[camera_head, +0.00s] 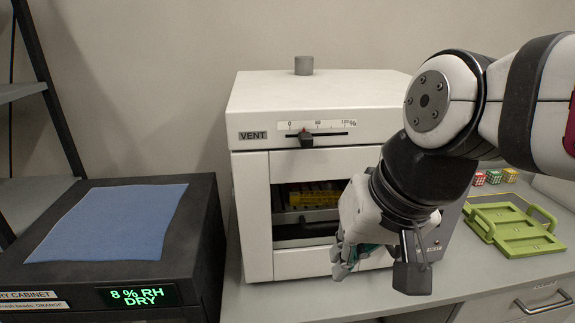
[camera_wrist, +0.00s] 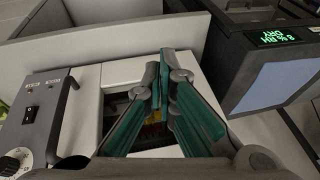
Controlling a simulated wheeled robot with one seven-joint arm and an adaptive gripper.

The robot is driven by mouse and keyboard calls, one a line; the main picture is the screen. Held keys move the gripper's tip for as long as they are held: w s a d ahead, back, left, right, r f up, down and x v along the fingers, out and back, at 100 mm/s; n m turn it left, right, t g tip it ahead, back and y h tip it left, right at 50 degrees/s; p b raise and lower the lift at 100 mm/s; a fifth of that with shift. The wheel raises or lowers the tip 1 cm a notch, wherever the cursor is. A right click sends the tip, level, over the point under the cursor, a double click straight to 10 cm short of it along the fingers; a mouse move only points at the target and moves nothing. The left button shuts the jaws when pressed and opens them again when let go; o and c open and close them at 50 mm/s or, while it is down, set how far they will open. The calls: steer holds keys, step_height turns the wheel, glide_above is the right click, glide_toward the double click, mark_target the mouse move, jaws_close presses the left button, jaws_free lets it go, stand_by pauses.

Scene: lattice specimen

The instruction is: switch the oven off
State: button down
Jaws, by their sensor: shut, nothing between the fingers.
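The oven (camera_head: 255,210) is a white box on the bench, with a window showing a yellow item inside on a rack. In the head view my gripper (camera_head: 343,262) is in front of the oven's right part, shut and empty. Its arm hides much of the grey control panel (camera_head: 447,232), where a "HEAT" label shows. In the wrist view the teal fingers of my gripper (camera_wrist: 163,62) are together over the oven front. The control panel (camera_wrist: 52,103) is left of them, with a black rocker switch (camera_wrist: 30,114) and a round knob (camera_wrist: 14,162). The switch's position is too small to tell.
A vent slider (camera_head: 306,139) is on the oven's upper front. A dark dry cabinet (camera_head: 190,235) with a blue cloth (camera_head: 110,222) stands at left. Green trays (camera_head: 512,230) and small coloured cubes (camera_head: 493,178) lie at right on the bench.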

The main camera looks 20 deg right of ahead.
step_height(320, 180, up, 4)
steer(key=d+m+y+p, duration=0.1)
steer(key=d+m+p, duration=0.1)
steer(key=m+p, duration=0.3)
steer(key=w+d+f+m+t, duration=0.2)
steer(key=d+m, duration=0.4)
steer(key=m, duration=0.1)
steer(key=w+d+f+m+t, duration=0.1)
steer(key=w+d+m, duration=0.1)
steer(key=d+m, duration=0.4)
steer(key=s+d+f+m+h, duration=0.2)
steer(key=s+d+f+m, duration=0.1)
steer(key=d+m, duration=0.5)
steer(key=s+d+f+m+t+h, duration=0.1)
steer(key=s+d+f+m+h, duration=0.1)
steer(key=d+m, duration=0.7)
step_height(320, 180, down, 2)
steer(key=shift+s+f, duration=0.1)
steer(key=shift+s, duration=0.6)
steer(key=w+r+b+x, duration=0.2)
steer(key=x, duration=1.1)
steer(key=shift+d, duration=0.15)
